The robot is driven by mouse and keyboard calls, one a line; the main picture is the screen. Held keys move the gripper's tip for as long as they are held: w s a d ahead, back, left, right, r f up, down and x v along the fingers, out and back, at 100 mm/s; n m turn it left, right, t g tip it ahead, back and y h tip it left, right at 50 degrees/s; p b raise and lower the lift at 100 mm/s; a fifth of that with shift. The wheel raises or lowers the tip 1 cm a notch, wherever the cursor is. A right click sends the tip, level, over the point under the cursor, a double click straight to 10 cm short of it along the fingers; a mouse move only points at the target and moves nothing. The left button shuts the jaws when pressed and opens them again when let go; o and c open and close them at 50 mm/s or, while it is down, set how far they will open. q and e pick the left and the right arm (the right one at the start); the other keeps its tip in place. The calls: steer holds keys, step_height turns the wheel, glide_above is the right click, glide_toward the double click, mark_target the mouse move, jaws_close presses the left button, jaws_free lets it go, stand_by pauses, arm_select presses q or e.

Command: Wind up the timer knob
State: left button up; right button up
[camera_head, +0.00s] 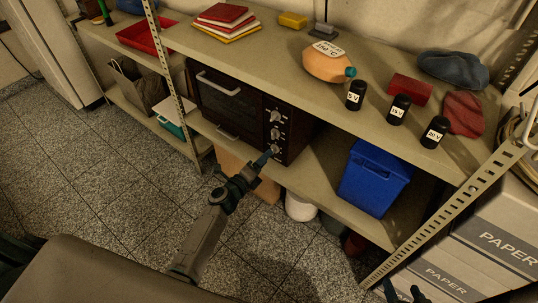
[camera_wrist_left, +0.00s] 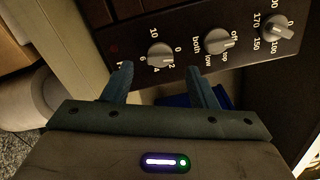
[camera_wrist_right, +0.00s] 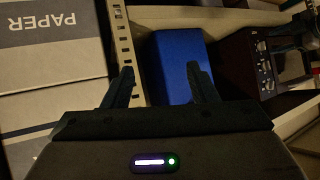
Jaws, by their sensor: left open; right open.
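The timer knob (camera_wrist_left: 160,55) is the round grey knob with numbers around it at the end of the dark oven's panel. In the head view it is the lowest knob (camera_head: 276,150) on the oven (camera_head: 236,107). My left gripper (camera_head: 264,159) is open in front of it. In the left wrist view the fingers (camera_wrist_left: 159,72) stand on either side of the knob, with a gap at each side; I cannot tell how close they are in depth. My right gripper (camera_head: 402,290) is open and empty at the bottom edge of the head view.
Two more knobs, a function knob (camera_wrist_left: 218,41) and a temperature knob (camera_wrist_left: 278,27), sit along the panel. A blue bin (camera_head: 372,180) stands right of the oven on the lower shelf. A metal post (camera_head: 440,225) and paper boxes (camera_head: 480,240) are near my right gripper.

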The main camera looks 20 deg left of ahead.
mark_target(274, 150)
arm_select(q)
steer(key=x, duration=0.3)
steer(key=shift+w+d, duration=0.1)
steer(key=shift+w, duration=0.05)
arm_select(e)
steer(key=shift+w+d+r+t, duration=0.15)
steer(key=shift+w+r+t, duration=0.55)
steer(key=shift+w+r, duration=0.4)
steer(key=shift+f, duration=0.1)
arm_select(q)
steer(key=c, duration=0.9)
steer(key=shift+c, duration=0.2)
steer(key=o, duration=0.9)
steer(key=shift+o, duration=0.2)
